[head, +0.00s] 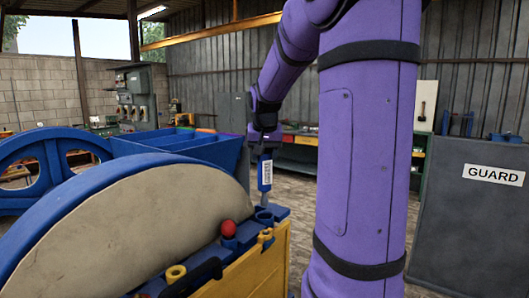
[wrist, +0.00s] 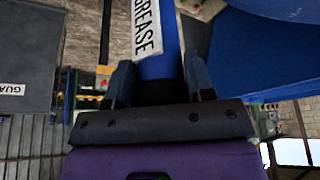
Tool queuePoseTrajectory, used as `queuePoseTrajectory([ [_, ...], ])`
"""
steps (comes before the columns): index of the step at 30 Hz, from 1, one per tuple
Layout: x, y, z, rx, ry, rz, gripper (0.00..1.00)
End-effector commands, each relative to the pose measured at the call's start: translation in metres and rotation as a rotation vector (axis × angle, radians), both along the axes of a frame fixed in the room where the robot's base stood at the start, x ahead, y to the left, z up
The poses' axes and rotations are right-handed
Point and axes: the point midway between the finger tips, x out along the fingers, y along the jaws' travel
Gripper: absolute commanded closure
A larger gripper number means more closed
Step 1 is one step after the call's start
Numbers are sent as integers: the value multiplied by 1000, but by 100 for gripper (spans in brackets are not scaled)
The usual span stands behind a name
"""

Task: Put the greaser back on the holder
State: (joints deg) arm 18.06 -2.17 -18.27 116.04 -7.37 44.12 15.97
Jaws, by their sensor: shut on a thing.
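The greaser (head: 265,173) is a blue cylinder with a white label and a grey lower end. It hangs upright from my gripper (head: 264,147) in the head view. In the wrist view the blue greaser (wrist: 172,58) shows its "GREASE" label, between the two dark fingers of my gripper (wrist: 158,88), which is shut on it. Its grey lower end is at a blue socket (head: 264,216) on the edge of the blue and yellow machine, which looks like the holder. I cannot tell whether the tip is inside the socket or just above or behind it.
A red ball knob (head: 228,229) and yellow rings (head: 176,273) stand on the same machine edge. The large blue-rimmed wheel (head: 130,235) is close on the left. A grey GUARD panel (head: 470,215) stands at right. A blue hopper (head: 185,146) is behind.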

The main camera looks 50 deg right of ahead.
Motion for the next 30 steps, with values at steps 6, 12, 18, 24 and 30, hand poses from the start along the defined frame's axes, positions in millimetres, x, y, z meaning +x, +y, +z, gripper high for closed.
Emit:
queuePoseTrajectory([
  [6,0,0,-6,-1,-1,0,100],
  [12,0,0,-11,-1,-2,-1,100],
  [18,0,0,-17,-1,-1,0,100],
  [24,0,0,-23,-1,-1,0,100],
  [30,0,0,-28,-1,-1,0,100],
])
